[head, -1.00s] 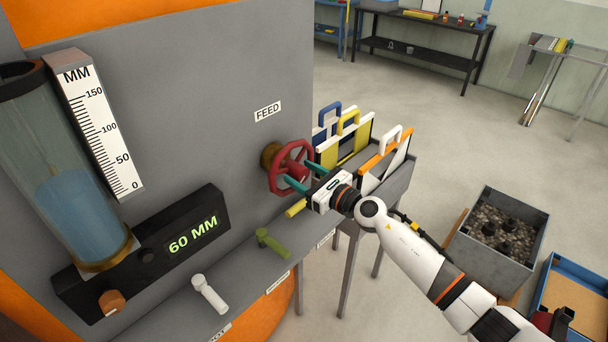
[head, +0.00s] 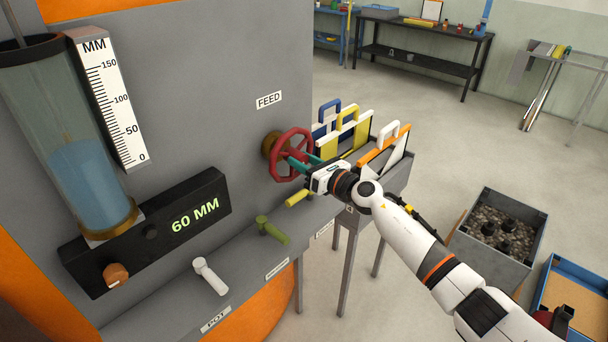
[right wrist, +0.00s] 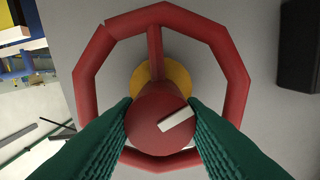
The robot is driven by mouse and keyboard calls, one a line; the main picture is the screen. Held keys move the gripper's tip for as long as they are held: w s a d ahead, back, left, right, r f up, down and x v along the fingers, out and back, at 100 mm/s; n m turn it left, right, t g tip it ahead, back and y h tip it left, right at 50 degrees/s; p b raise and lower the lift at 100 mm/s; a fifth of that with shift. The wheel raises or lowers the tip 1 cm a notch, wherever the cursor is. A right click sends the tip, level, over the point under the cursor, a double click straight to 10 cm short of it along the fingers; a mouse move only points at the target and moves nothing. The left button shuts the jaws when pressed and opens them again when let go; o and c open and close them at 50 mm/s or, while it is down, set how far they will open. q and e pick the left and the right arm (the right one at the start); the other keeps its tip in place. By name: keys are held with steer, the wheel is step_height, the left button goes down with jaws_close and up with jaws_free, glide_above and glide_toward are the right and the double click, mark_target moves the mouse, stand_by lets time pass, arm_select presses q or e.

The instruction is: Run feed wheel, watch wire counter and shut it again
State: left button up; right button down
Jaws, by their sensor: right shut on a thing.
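The red feed wheel (head: 275,150) is on the grey machine panel below the FEED label (head: 268,100). In the right wrist view the red wheel (right wrist: 240,85) fills the middle, with its round hub (right wrist: 160,122) bearing a white mark. My right gripper (head: 298,162) is shut on the hub, with a green finger on each side of it; it also shows in the right wrist view (right wrist: 162,125). The counter (head: 195,215) reads 60 MM in green digits. The glass cylinder (head: 60,110) holds blue liquid beside the MM scale (head: 110,100). My left gripper is not in view.
A ledge below the wheel carries a white lever (head: 210,276), a green lever (head: 272,230) and a yellow lever (head: 297,197). An orange knob (head: 116,274) is under the cylinder. Handled panels (head: 348,130) stand in a rack right of the wheel. A gravel bin (head: 497,228) is on the floor.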

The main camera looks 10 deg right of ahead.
steer(key=shift+a+m, duration=0.1)
steer(key=shift+m, duration=0.3)
steer(key=c, duration=1)
jaws_free()
steer(key=shift+c, duration=0.2)
steer(key=shift+o, duration=0.5)
steer(key=shift+s+d, duration=0.2)
steer(key=shift+d, duration=0.1)
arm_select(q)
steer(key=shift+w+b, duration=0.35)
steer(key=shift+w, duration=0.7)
arm_select(e)
steer(key=v, duration=1.1)
steer(key=shift+d, duration=0.15)
steer(key=shift+s, duration=0.1)
